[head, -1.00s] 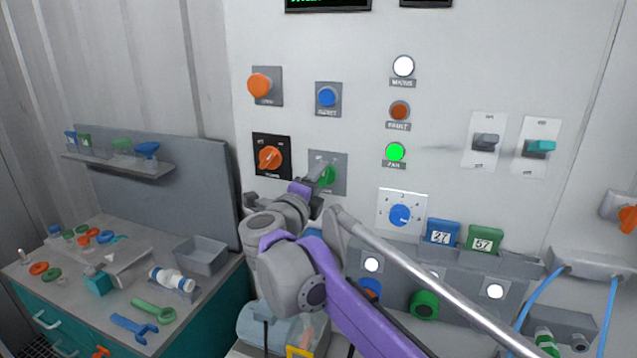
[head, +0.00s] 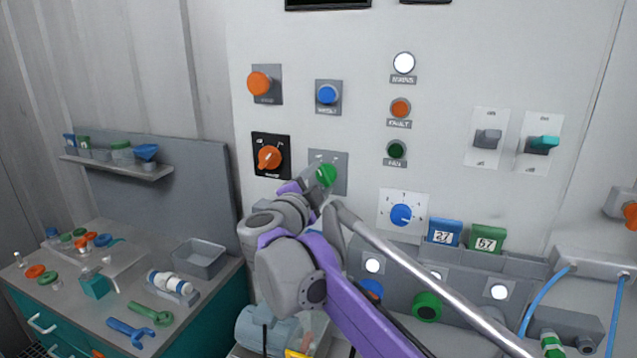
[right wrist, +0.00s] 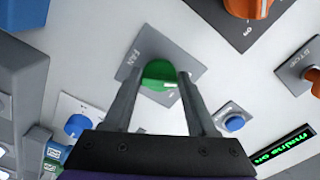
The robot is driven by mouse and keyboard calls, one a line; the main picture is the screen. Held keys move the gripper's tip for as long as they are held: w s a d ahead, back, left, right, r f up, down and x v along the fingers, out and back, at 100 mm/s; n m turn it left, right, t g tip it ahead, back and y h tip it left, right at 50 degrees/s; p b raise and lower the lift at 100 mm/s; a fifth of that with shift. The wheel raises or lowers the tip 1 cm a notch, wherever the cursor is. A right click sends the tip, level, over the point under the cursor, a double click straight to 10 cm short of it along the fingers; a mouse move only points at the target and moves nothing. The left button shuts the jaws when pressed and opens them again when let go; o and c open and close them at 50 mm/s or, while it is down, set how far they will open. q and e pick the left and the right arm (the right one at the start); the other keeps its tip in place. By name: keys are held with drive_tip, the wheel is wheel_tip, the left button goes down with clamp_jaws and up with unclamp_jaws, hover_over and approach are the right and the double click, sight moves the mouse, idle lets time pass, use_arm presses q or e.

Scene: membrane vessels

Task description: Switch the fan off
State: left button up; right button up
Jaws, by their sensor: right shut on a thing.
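The green fan knob (head: 326,175) sits on a grey plate on the white panel. In the right wrist view the knob (right wrist: 158,72) shows between the two fingers, on a plate marked FAN, with a white mark on its right side. My right gripper (head: 318,177) is shut on the knob; the fingers partly hide it in the head view. The fan lamp (head: 396,150) to the right of it is dark green and unlit. My left gripper is not in view.
An orange rotary knob (head: 269,157) is close left of the fan knob, and a blue button (head: 327,95) is above. A blue dial (head: 401,215) and two toggle switches (head: 487,139) (head: 541,145) lie to the right. A workbench (head: 115,320) with tools stands at left.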

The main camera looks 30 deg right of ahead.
idle(0.5)
drive_tip(key=o, duration=1.4)
drive_tip(key=shift+c, duration=0.2)
drive_tip(key=b+v, duration=0.1)
drive_tip(key=v, duration=1)
